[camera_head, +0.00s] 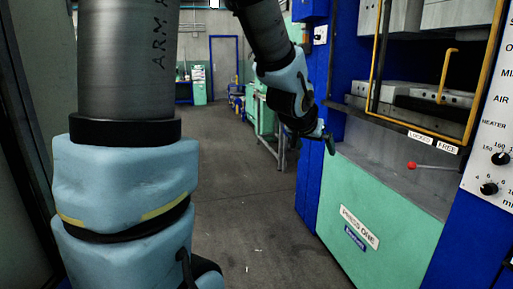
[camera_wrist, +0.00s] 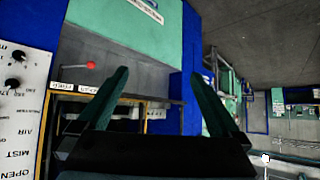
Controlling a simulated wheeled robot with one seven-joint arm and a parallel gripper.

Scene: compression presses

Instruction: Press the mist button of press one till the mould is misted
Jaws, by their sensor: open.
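Press one (camera_head: 345,215), with a green front panel and a "PRESS ONE" label, stands at the right of the head view. Its white control panel (camera_head: 484,165) is cut by the right edge, where the MIST label (camera_head: 507,73) partly shows. In the wrist view the control panel (camera_wrist: 24,95) is upside down at the left, with a MIST label (camera_wrist: 18,154). No mist button shows in either view. Grey metal blocks (camera_head: 425,101), perhaps the mould, sit inside the press. My gripper (camera_head: 328,138) is open and empty, left of the press front; its two fingers (camera_wrist: 158,73) also show in the wrist view.
A yellow-framed guard (camera_head: 497,50) with a yellow handle (camera_head: 445,75) covers part of the press opening. A red-knobbed lever (camera_head: 412,165) sticks out below it. Grey floor (camera_head: 240,200) is free left of the press. Green equipment (camera_head: 265,118) stands farther back.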

